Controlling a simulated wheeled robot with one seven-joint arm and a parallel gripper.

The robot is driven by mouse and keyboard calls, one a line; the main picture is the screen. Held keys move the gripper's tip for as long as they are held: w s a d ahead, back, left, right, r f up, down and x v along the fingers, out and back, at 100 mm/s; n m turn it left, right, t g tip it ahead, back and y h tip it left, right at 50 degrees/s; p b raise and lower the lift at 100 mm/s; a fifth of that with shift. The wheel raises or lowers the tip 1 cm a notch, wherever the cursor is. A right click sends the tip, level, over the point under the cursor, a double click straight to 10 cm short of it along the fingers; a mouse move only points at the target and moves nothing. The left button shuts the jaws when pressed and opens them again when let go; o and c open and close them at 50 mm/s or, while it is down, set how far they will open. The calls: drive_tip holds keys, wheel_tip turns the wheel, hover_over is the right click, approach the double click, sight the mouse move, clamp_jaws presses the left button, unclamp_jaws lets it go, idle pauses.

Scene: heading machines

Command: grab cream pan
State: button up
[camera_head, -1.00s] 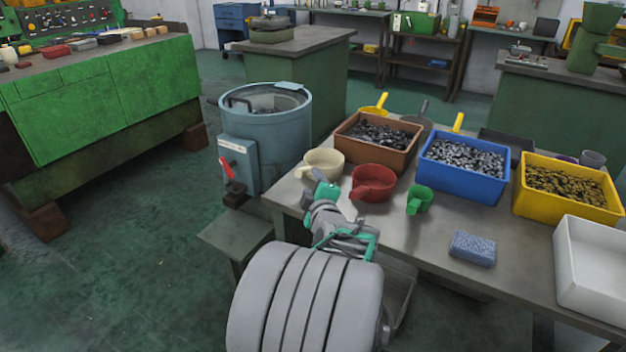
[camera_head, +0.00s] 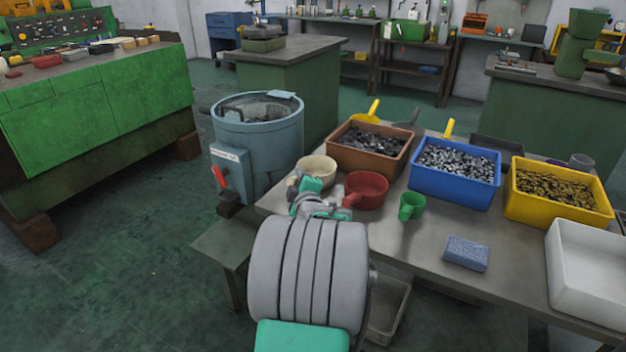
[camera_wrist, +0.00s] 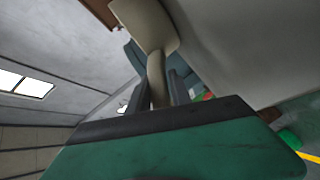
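The cream pan (camera_head: 317,168) stands on the near left corner of the grey table (camera_head: 427,238), beside the red pan. My gripper (camera_head: 308,184) is at its near side and hides the handle in the head view. In the wrist view, the pan's underside or wall (camera_wrist: 145,24) fills the top middle, and its cream handle (camera_wrist: 156,75) runs down between the two dark fingers of my gripper (camera_wrist: 157,95). The fingers lie close on both sides of the handle. I cannot tell whether they press on it. The pan appears to rest on the table.
The red pan (camera_head: 367,189) is close on the right, with a green scoop (camera_head: 411,206) beyond it. Brown (camera_head: 366,157), blue (camera_head: 452,187) and yellow (camera_head: 556,207) bins stand behind. A blue-grey drum machine (camera_head: 262,140) is close on the left. A blue sponge (camera_head: 466,254) lies on the table.

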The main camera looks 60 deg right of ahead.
drive_tip(key=shift+f, duration=0.2)
clamp_jaws()
drive_tip(key=shift+a, duration=0.1)
